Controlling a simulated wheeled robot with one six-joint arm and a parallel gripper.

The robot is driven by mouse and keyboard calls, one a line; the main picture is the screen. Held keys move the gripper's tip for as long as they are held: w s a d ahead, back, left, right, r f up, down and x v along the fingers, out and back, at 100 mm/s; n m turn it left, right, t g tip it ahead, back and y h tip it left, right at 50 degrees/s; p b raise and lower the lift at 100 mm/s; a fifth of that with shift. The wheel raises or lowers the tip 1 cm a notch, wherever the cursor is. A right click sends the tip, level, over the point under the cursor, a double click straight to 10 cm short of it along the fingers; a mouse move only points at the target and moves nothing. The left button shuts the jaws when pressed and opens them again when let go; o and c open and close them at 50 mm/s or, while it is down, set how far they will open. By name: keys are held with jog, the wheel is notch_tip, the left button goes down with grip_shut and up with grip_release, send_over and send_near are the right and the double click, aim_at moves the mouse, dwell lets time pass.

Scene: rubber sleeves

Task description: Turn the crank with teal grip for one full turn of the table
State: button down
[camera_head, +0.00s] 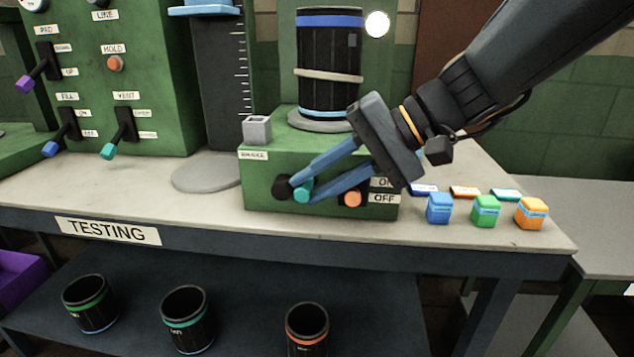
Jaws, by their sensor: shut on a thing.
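The crank with the teal grip (303,192) is on the front face of a green box (262,179) on the testing bench. Its dark hub (282,187) shows just left of the grip. My gripper (304,187) comes in from the upper right, and its two blue fingers are shut on the teal grip. A round turntable (318,124) is on top of the green box. It bears a black ribbed cylinder (329,60) with a blue band at the top and a pale band around the middle.
An orange knob (352,199) sits right of the crank, by the OFF label (384,198). Blue (439,209), green (485,211) and orange (531,214) small blocks stand at the right. A green lever panel (110,80) stands left. Black cups are on the lower shelf (235,300).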

jog(key=c, duration=1.5)
grip_release()
jog(key=shift+c, duration=0.2)
jog(key=shift+v, duration=3.9)
